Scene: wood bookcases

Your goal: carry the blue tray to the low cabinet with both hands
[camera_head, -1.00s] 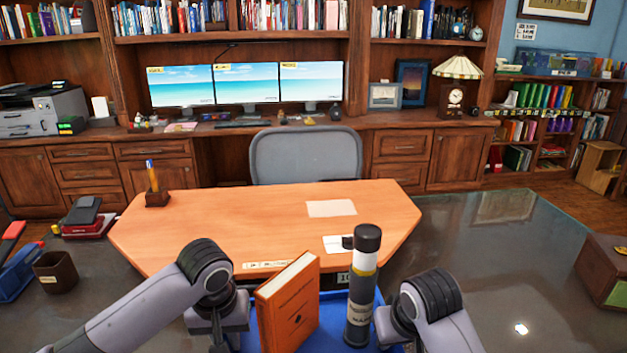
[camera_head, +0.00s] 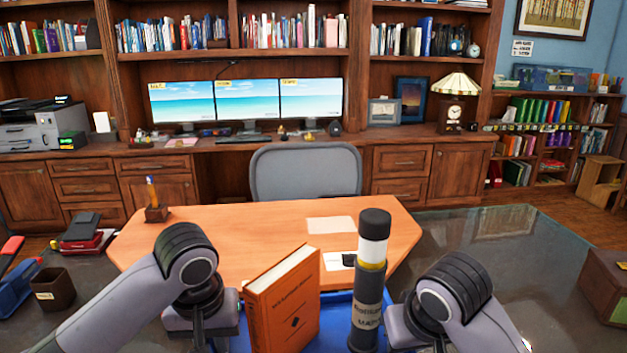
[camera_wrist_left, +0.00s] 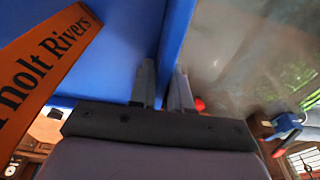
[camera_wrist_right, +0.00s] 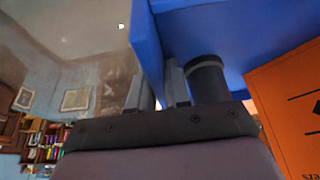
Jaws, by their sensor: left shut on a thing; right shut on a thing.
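The blue tray (camera_head: 338,300) is held between my two hands at the bottom of the head view, mostly hidden there. It carries an upright orange book (camera_head: 283,305) on the left and a dark cylinder with a white band (camera_head: 370,285) on the right. My left gripper (camera_wrist_left: 163,82) is shut on the tray's left wall (camera_wrist_left: 177,35). My right gripper (camera_wrist_right: 165,82) is shut on the opposite wall (camera_wrist_right: 147,45), with the cylinder base (camera_wrist_right: 207,78) close by. Low wooden cabinets (camera_head: 405,175) line the back wall; I cannot tell which is meant.
A desk with an orange-brown top (camera_head: 240,225) and dark glossy sides lies ahead. A grey chair (camera_head: 305,170) stands behind it. A pen holder (camera_head: 156,213), dark cup (camera_head: 54,290) and brown box (camera_head: 606,285) stand on it. The right glossy part (camera_head: 490,240) is mostly clear.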

